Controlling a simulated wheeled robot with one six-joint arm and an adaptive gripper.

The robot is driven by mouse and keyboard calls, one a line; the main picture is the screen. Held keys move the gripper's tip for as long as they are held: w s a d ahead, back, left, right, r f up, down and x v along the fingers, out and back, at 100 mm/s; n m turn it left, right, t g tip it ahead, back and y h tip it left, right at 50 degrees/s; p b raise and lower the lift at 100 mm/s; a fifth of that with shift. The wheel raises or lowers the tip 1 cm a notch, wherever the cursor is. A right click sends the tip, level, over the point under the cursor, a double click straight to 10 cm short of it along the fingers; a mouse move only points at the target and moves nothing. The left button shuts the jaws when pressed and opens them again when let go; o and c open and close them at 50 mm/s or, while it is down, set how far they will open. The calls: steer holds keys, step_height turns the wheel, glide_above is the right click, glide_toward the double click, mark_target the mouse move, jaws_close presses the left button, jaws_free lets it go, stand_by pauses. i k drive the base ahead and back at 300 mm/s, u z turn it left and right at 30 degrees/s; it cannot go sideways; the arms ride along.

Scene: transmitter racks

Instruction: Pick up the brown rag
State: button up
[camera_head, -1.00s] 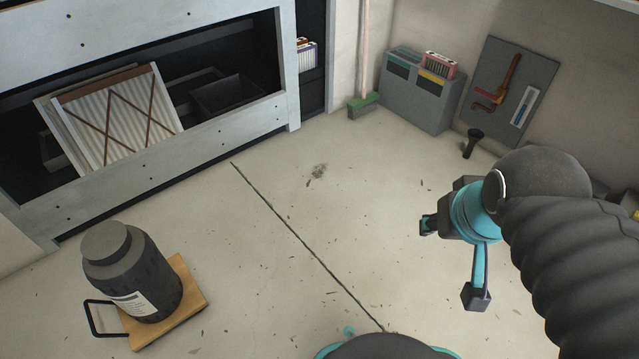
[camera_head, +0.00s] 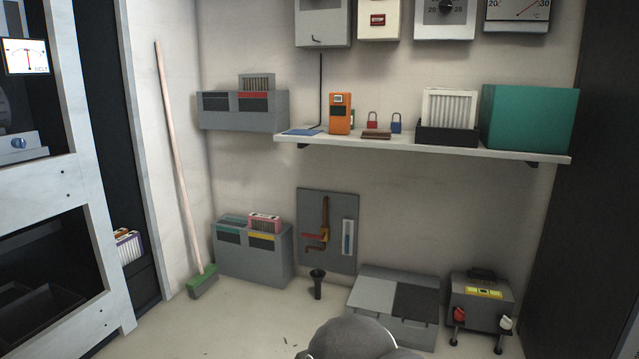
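A small flat brown thing, which looks like the folded brown rag (camera_head: 377,135), lies near the front edge of the white wall shelf (camera_head: 455,149). It sits below a red padlock (camera_head: 372,120) and a blue padlock (camera_head: 396,123), and right of an orange handheld device (camera_head: 340,114). Nothing covers it. My gripper is out of view; only a rounded dark part of my arm shows at the bottom edge.
A flat blue piece (camera_head: 302,131) lies on the shelf's left end. A black bin with a white filter (camera_head: 449,108) and a teal box (camera_head: 530,117) fill its right. Below stand a grey two-panel box (camera_head: 393,306) and a device with red and white knobs (camera_head: 481,298).

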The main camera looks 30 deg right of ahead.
mark_target(369, 134)
steer(key=z, duration=0.55)
steer(key=i, duration=1.8)
steer(key=z, duration=0.45)
